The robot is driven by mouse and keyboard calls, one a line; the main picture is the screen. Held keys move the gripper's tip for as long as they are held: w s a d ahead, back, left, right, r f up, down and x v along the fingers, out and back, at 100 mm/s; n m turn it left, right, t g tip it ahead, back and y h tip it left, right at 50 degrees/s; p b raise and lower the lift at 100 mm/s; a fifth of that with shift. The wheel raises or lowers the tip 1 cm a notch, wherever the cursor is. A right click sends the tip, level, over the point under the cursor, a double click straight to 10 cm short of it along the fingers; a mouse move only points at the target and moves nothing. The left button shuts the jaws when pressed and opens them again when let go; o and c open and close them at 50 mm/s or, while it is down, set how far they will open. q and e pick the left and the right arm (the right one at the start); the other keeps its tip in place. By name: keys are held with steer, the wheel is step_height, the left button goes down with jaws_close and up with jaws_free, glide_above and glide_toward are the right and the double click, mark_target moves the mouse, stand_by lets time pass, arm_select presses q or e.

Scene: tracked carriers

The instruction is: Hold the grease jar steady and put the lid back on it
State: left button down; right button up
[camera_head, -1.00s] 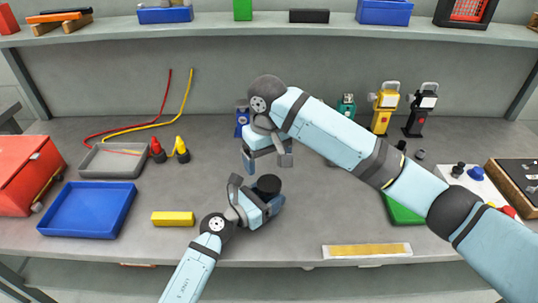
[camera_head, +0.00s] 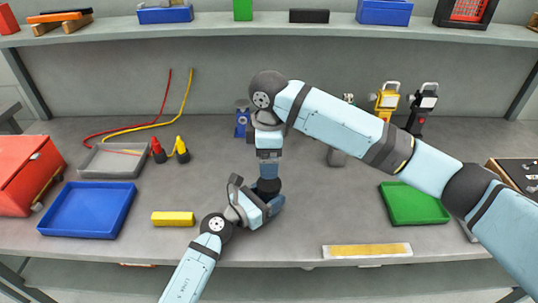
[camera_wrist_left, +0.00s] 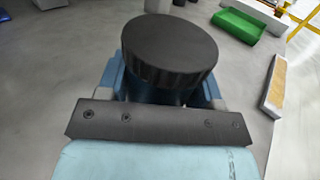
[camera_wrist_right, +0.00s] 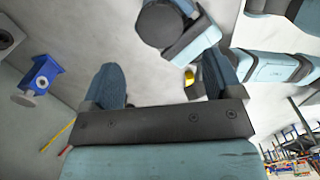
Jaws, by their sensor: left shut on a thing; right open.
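The grease jar (camera_wrist_left: 152,92) is dark and mostly hidden under its wide black lid (camera_wrist_left: 170,48) in the left wrist view. The lid sits on top of the jar, with its ribbed edge showing; I cannot tell whether it is fully tight. My left gripper (camera_head: 268,202) is shut on the jar, low over the bench. The lid also shows in the head view (camera_head: 267,186) and at the top of the right wrist view (camera_wrist_right: 160,24). My right gripper (camera_head: 268,170) points down just above and behind the lid, its blue fingers (camera_wrist_right: 168,82) open and empty.
A yellow block (camera_head: 173,218) and a blue tray (camera_head: 88,209) lie to the left. A green tray (camera_head: 413,204) and a yellow-topped strip (camera_head: 367,250) lie to the right. A blue fixture (camera_head: 242,122) stands behind my right gripper. Bench around the jar is clear.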

mark_target(269, 183)
step_height(269, 183, down, 8)
steer(key=shift+f, duration=0.1)
stand_by(0.4)
steer(key=c, duration=0.9)
steer(key=shift+c, duration=0.2)
steer(key=o, duration=1.1)
step_height(269, 183, up, 12)
